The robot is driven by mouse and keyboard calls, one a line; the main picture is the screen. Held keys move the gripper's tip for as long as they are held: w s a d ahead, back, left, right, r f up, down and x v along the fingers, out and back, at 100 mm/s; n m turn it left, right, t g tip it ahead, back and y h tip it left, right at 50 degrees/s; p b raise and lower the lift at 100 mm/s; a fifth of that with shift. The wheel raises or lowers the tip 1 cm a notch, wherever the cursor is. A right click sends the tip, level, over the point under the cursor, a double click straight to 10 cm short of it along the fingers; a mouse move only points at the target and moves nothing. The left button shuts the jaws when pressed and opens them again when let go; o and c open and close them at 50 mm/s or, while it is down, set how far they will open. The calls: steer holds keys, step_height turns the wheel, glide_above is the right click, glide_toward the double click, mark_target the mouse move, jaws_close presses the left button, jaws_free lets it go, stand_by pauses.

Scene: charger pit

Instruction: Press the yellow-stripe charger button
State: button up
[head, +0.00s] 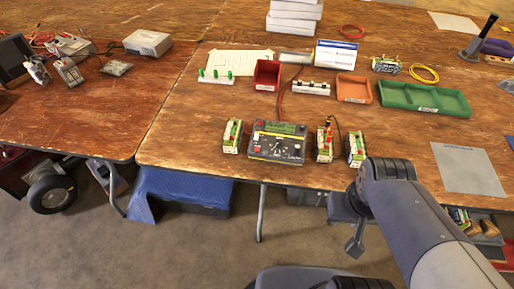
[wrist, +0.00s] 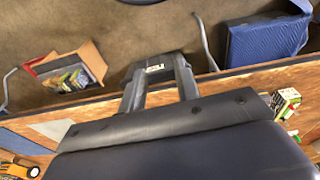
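The charger (head: 277,142) is a dark box with a green screen, a dial, coloured buttons and a yellow stripe. It stands near the front edge of the left-centre table part, its panel facing up and toward me. Its individual button labels are too small to read. My gripper (head: 353,245) hangs at the end of my arm, beyond the table's front edge, right of the charger and apart from it. The charger is not visible in the wrist view.
Battery packs stand left (head: 232,136) and right (head: 325,141) of the charger, with another pack (head: 355,149) farther right. Behind are a red bin (head: 267,75), an orange tray (head: 353,89) and a green tray (head: 424,98). A cable runs behind the charger. A blue-covered box (head: 185,190) is under the table.

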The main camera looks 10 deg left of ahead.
jaws_close()
stand_by(1.4)
